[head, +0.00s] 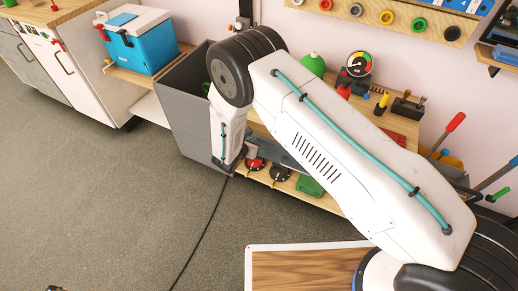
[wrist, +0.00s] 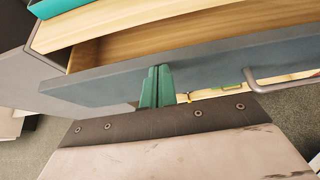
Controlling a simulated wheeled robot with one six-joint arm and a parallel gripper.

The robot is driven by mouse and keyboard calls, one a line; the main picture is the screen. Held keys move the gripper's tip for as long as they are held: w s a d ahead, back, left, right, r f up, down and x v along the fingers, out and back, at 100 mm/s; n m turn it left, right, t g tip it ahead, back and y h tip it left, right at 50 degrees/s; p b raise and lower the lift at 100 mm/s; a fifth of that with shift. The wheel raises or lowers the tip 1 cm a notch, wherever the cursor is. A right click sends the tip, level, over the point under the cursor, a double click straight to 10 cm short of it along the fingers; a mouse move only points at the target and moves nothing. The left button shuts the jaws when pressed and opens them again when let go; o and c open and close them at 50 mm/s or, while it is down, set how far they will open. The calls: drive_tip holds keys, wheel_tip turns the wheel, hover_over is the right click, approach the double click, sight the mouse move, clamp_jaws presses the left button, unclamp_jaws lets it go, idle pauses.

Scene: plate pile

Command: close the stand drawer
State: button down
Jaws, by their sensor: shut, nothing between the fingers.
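The stand drawer shows in the wrist view as a long blue-grey front panel (wrist: 225,70) with a grey bar handle (wrist: 283,79) at the right. Behind the panel, a wooden interior (wrist: 125,48) shows, so the drawer stands open. My gripper (wrist: 159,72) has its green fingers shut together and empty, at the outer face of the panel, left of the handle. Whether the fingertips touch the panel cannot be told. In the head view, my arm hides most of the drawer, and the gripper cannot be made out.
A tall grey bin (head: 190,105) stands left of my wrist. A blue cooler box (head: 137,42) sits on a shelf farther left. Tools and a gauge (head: 359,65) stand on the wooden top. A wooden board (head: 305,270) lies in front. The floor (head: 90,190) at left is mostly clear, with one cable.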

drive_tip(key=shift+w+d, duration=0.35)
drive_tip(key=shift+w, duration=0.3)
drive_tip(key=shift+w+d, duration=0.3)
drive_tip(key=shift+w, duration=0.3)
drive_tip(key=shift+s+a, duration=0.1)
